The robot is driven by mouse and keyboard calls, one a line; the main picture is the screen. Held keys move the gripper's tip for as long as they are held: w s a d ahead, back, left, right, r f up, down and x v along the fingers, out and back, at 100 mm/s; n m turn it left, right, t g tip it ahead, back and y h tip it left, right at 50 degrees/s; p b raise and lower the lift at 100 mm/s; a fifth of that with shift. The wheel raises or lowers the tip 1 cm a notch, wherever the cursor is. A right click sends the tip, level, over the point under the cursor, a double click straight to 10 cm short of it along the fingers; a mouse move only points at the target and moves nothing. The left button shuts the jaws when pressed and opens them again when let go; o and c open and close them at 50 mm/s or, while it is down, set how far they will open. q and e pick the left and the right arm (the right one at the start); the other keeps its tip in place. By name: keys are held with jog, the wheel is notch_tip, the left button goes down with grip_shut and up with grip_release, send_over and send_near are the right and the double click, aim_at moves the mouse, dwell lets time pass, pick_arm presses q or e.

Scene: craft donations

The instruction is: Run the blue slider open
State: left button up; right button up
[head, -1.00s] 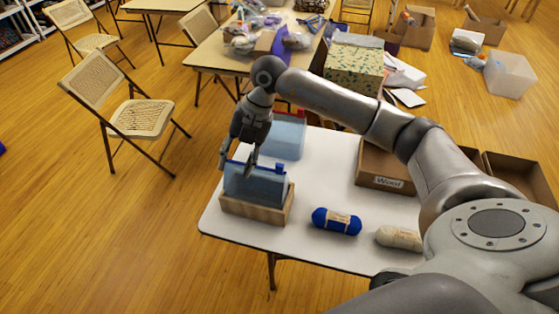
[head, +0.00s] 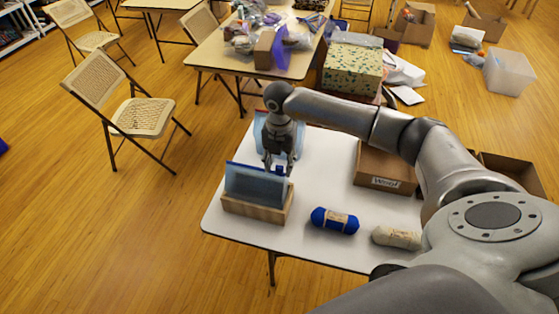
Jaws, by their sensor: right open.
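A translucent blue zip pouch (head: 255,187) stands upright in a wooden holder (head: 250,209) at the left end of the white table. A dark blue strip runs along its top edge. The small blue slider (head: 280,169) is at the right end of that strip. My right gripper (head: 279,168) points down there, open, with its fingers about the slider. I cannot tell whether they touch it. A second pale blue pouch (head: 296,147) stands behind, partly hidden by my gripper. My left gripper is not in view.
A blue yarn skein (head: 334,221) and a cream skein (head: 397,238) lie to the right on the white table (head: 325,185). A cardboard box labelled Wool (head: 385,183) stands behind them. The table's left edge is close to the holder.

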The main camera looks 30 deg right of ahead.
jog(key=shift+f, duration=0.45)
jog(key=shift+c, duration=0.4)
grip_shut()
jog(key=shift+w, duration=0.1)
